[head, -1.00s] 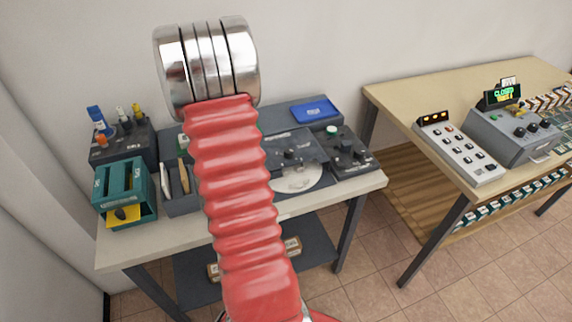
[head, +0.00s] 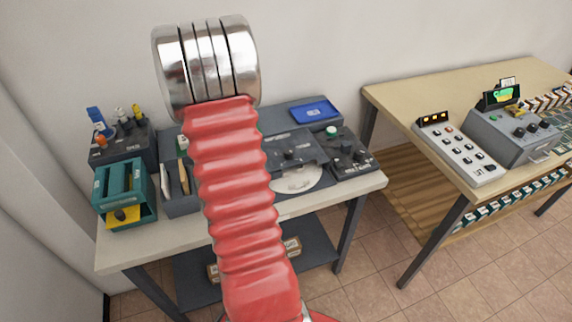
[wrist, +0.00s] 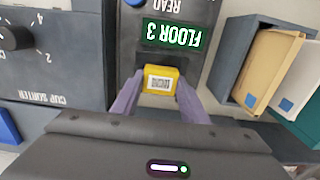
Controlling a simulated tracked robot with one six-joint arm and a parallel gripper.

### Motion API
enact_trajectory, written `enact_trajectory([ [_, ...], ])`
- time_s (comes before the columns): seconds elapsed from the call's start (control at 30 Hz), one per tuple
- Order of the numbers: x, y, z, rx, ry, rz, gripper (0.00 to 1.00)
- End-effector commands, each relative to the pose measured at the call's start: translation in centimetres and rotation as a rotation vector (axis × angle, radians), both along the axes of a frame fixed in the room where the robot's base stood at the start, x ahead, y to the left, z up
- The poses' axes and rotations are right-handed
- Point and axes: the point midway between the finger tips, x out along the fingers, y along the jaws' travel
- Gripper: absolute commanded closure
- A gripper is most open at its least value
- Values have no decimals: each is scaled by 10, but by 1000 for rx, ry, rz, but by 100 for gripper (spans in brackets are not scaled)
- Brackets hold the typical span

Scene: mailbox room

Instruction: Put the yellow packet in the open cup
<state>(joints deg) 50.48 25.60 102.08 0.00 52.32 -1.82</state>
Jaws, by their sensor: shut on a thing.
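In the wrist view the yellow packet (wrist: 160,79) with a white barcode label is between the two purple fingers of my gripper (wrist: 158,88). My gripper is shut on it. The packet is at a dark recess of a grey reader (wrist: 205,12) marked READ, below a green FLOOR 3 display (wrist: 172,35) whose text is upside down. I cannot tell whether the packet touches the reader. In the head view my red arm hides the gripper and packet. I cannot make out an open cup. A grey panel marked CUP SORTER (wrist: 60,75) is at the left of the wrist view.
A holder with tan and white envelopes (wrist: 266,65) is close at the right of the wrist view. In the head view a teal rack (head: 125,190) stands at the desk's left and a blue tray (head: 315,111) at its back. A second table (head: 400,100) with consoles stands right.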

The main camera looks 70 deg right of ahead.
Motion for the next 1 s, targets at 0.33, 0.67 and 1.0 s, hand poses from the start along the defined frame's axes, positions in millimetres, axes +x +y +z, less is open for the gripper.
enact_trajectory([
  [0.33, 0, 0, 16, -2, -1, 0, 86],
  [0.67, 0, 0, 29, -1, -1, 0, 86],
  [1.0, 0, 0, 35, 0, 0, 0, 86],
])
